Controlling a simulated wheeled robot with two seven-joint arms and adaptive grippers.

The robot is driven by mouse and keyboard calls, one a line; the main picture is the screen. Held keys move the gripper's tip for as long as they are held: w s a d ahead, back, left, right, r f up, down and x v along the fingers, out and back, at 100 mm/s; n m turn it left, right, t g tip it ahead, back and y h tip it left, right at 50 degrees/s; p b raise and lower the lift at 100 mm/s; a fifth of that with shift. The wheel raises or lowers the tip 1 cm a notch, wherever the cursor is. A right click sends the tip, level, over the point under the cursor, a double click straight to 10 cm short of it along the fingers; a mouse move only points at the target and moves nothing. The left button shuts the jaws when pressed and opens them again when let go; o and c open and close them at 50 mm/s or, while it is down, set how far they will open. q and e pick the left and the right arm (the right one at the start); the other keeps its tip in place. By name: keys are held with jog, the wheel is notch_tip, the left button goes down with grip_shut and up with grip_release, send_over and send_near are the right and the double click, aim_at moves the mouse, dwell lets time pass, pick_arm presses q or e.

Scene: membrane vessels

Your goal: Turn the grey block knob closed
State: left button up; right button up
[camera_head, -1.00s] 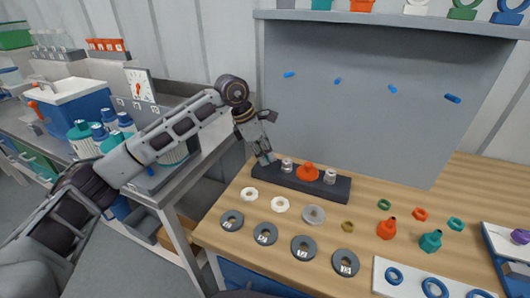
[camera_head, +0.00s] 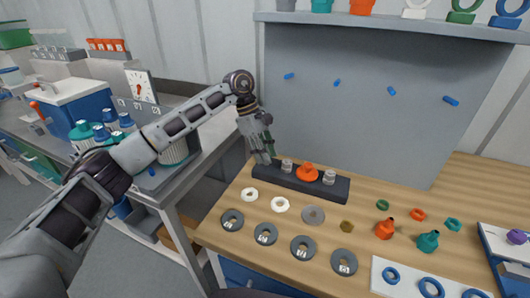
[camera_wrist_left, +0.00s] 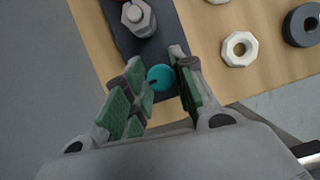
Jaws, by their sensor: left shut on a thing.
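The dark grey block (camera_head: 325,187) lies on the wooden table, with an orange knob-like piece (camera_head: 307,172) and two metal fittings (camera_head: 286,165) on top. In the left wrist view, a round teal knob (camera_wrist_left: 161,73) with a dark mark sits at the block's near end. My left gripper (camera_head: 264,159) points down at the block's left end. In the head view the fingers hide this knob. My right gripper is not in view.
White rings (camera_head: 249,194) and numbered grey discs (camera_head: 232,219) lie in front of the block. Orange and teal fittings (camera_head: 385,229) stand to the right. A grey panel (camera_head: 370,100) rises behind the block, with a shelf above. A side bench (camera_head: 180,185) is at the left.

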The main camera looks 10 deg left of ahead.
pick_arm(q)
jog(key=shift+m, duration=0.6)
jog(key=o, duration=1)
jog(key=shift+o, duration=0.2)
jog(key=v, duration=1.2)
jog(key=shift+w, duration=0.25)
jog(key=shift+d+r, duration=0.1)
jog(key=shift+d, duration=0.05)
